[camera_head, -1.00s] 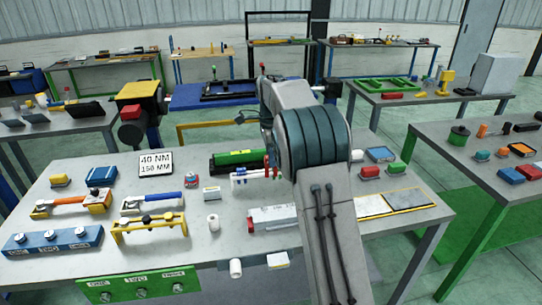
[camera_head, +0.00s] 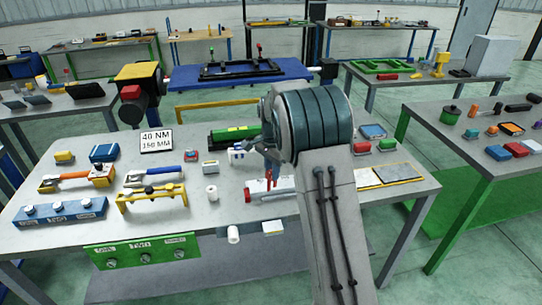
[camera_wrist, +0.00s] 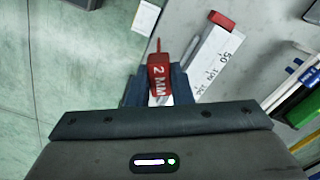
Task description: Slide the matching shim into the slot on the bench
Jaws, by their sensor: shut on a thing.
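My gripper (camera_wrist: 158,88) is shut on a red shim (camera_wrist: 160,72) marked "2 MM"; a thin red tip points away from the fingers. In the head view my gripper (camera_head: 270,160) hangs over the bench (camera_head: 205,225), with the red shim (camera_head: 271,180) below it. A white bar with a red end (camera_wrist: 208,62) and printed numbers, "50" among them, lies just right of the shim in the wrist view; it also shows in the head view (camera_head: 262,190). I cannot tell whether shim and bar touch. I cannot make out the slot clearly. My arm hides part of the bench.
A white rack (camera_head: 238,155) and green case (camera_head: 232,136) stand behind my gripper. A sign (camera_head: 157,140) reads "40 NM 150 MM". A pale plate (camera_head: 273,228) is at the front edge.

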